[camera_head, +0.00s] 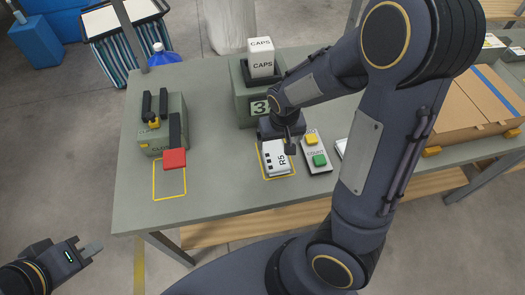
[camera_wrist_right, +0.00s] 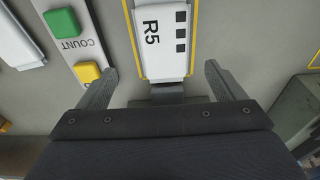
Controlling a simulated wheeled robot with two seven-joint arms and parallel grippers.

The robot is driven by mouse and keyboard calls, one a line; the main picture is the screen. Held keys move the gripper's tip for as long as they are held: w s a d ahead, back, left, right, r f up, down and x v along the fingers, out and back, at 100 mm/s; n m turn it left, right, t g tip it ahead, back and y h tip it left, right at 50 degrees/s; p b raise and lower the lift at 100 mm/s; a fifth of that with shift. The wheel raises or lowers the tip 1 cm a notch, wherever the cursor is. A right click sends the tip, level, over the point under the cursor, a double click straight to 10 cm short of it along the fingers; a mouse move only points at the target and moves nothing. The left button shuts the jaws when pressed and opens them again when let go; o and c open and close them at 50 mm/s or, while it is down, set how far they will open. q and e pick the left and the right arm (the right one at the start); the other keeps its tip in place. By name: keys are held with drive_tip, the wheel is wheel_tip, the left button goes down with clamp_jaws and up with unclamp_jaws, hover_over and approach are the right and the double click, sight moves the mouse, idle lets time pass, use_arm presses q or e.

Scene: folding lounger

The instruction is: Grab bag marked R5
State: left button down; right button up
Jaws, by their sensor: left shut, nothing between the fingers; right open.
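The white bag marked R5 (camera_head: 276,158) lies on the grey-green table inside a yellow outlined square. It also shows in the right wrist view (camera_wrist_right: 163,38), with black squares beside its R5 label. My right gripper (camera_head: 285,146) is over the bag's far end in the head view. In the right wrist view its two fingers (camera_wrist_right: 158,80) are apart, with the near end of the bag ahead of and between them; they do not grip it. My left gripper (camera_head: 92,250) is shut and empty, off the table at the lower left.
A button panel (camera_head: 316,154) with yellow and green buttons stands right beside the bag. A grey bin holding CAPS boxes (camera_head: 262,65) stands behind it. A green device with a red block (camera_head: 174,159) is at the left. A cardboard box (camera_head: 480,105) is at the right. The table's front-left is clear.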

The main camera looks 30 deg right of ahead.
sight(275, 153)
drive_tip(key=f, duration=0.4)
drive_tip(key=w+f, duration=0.1)
drive_tip(key=f, duration=0.2)
drive_tip(key=shift+w+a+f, duration=0.1)
drive_tip(key=shift+a, duration=0.05)
drive_tip(key=c, duration=1.1)
drive_tip(key=shift+c, duration=0.2)
